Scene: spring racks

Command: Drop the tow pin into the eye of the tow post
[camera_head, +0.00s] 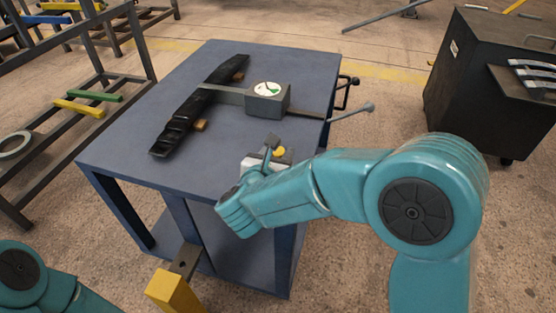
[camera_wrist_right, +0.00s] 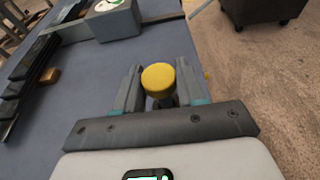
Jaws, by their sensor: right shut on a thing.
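The tow pin (camera_head: 279,151) shows as a round yellow knob. My right gripper (camera_head: 270,152) is shut on it, over the right front part of the blue table. In the right wrist view the yellow knob (camera_wrist_right: 158,78) sits between the two grey fingers; its shank is mostly hidden below. The tow post (camera_head: 168,290) is yellow and stands at the bottom of the head view, in front of the table. A dark plate with a small hole, its eye (camera_head: 183,264), juts from its top. My right gripper is well apart from it, up and to the right. My left gripper is out of view.
The blue table (camera_head: 120,150) carries a dark leaf spring (camera_head: 190,115) and a grey gauge block (camera_head: 268,99) on a bar. A grey rod with a knob (camera_head: 352,112) sticks out at the table's right edge. A dark cabinet (camera_head: 480,90) stands right; racks stand left.

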